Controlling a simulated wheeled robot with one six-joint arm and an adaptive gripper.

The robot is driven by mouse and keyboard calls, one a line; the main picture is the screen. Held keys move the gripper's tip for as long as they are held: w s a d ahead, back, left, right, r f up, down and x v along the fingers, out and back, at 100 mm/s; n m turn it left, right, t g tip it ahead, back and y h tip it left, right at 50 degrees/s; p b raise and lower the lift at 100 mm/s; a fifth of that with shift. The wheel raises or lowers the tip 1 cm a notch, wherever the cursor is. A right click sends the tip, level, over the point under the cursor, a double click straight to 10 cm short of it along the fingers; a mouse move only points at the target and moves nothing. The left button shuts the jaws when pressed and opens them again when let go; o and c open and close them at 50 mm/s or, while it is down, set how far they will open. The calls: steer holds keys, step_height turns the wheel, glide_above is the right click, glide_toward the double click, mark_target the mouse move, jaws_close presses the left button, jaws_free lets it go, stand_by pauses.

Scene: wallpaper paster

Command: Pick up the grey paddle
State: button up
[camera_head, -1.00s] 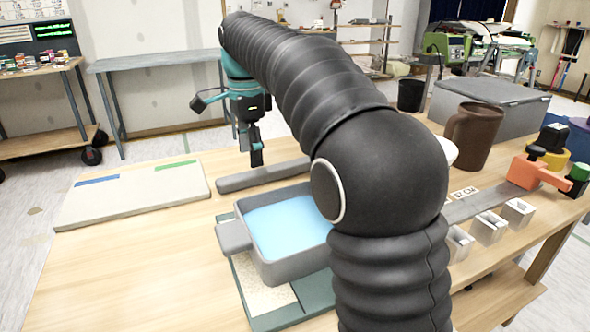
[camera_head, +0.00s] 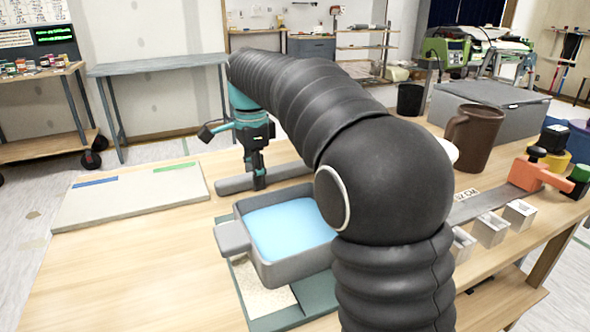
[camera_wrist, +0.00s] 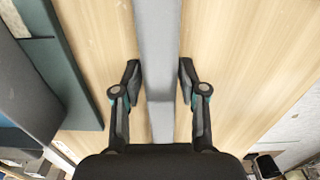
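The grey paddle (camera_head: 235,184) is a long bar lying flat on the wooden table behind the tray, partly hidden by my arm. In the wrist view the paddle (camera_wrist: 158,60) runs from the top edge down between my fingers. My gripper (camera_head: 259,184) is down at the paddle. In the wrist view my gripper (camera_wrist: 159,72) is open, with one finger on each side of the bar and a narrow gap visible on the right side. The view does not settle whether the left finger touches it.
A grey tray of blue liquid (camera_head: 237,215) stands just in front of the paddle on a green mat (camera_head: 310,308). A pale board (camera_head: 130,198) lies to the left. A brown mug (camera_head: 478,138) and a grey case (camera_head: 490,92) stand to the right. The front left table is clear.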

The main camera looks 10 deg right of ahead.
jaws_close()
steer(key=shift+r, duration=0.45)
step_height(320, 180, up, 4)
steer(key=shift+f+p, duration=0.15)
steer(key=shift+p, duration=0.35)
steer(key=w+d+r+p, duration=0.1)
steer(key=w+d+r, duration=0.4)
steer(key=d, duration=0.5)
steer(key=shift+d+r, duration=0.25)
steer(key=shift+r, duration=0.45)
